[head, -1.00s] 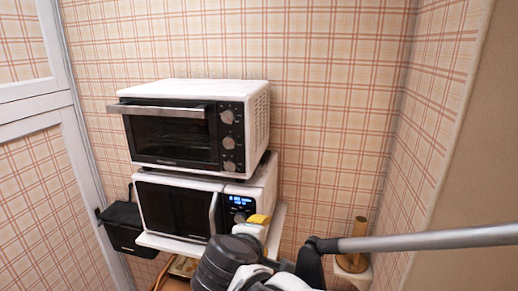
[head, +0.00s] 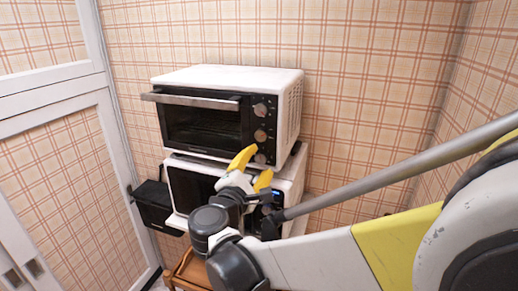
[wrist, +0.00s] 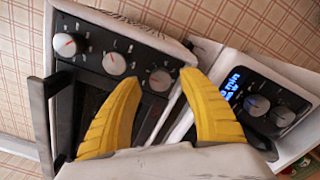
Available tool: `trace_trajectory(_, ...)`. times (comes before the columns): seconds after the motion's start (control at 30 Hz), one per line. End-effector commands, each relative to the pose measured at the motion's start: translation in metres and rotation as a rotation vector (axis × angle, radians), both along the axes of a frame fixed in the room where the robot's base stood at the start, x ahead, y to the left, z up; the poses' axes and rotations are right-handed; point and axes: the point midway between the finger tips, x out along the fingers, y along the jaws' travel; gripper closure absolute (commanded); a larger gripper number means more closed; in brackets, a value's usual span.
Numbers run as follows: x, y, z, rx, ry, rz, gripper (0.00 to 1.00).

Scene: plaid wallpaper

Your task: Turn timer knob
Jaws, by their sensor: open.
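A white toaster oven (head: 225,78) with a black front has a column of three silver knobs on its right side: top (head: 260,109), middle (head: 260,135) and lowest (head: 260,158). I cannot read which is the timer. In the wrist view the knobs run from the top knob (wrist: 66,45) through the middle knob (wrist: 114,63) to the lowest knob (wrist: 160,79), each with a red mark. My gripper (head: 262,160) is open, its yellow fingers in front of the lower panel. In the wrist view the lowest knob shows between the fingertips (wrist: 160,82); contact is not visible.
A microwave (head: 184,184) with a lit blue display (wrist: 232,84) and its own knobs stands directly below the oven. The oven's bar handle (head: 190,99) juts out at the left. A black box (head: 155,205) hangs at the left. Plaid walls stand behind and right.

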Motion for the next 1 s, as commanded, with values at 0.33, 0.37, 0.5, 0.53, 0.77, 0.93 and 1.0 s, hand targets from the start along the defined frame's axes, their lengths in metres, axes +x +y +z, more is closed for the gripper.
trace_trajectory(0.33,0.0150,-0.0057,0.0002,0.001,0.000,0.001,0.50)
trace_trajectory(0.37,0.0150,-0.0056,0.0001,0.001,0.000,0.001,0.50)
trace_trajectory(0.5,0.0148,-0.0056,0.0002,0.001,0.000,0.001,0.67)
trace_trajectory(0.53,0.0148,-0.0056,0.0002,0.001,0.000,0.001,0.76)
trace_trajectory(0.77,0.0147,-0.0057,0.0001,0.002,-0.001,0.000,1.00)
trace_trajectory(0.93,0.0145,-0.0057,-0.0001,0.025,-0.008,-0.001,1.00)
trace_trajectory(1.0,0.0145,-0.0058,-0.0002,0.046,-0.016,-0.001,1.00)
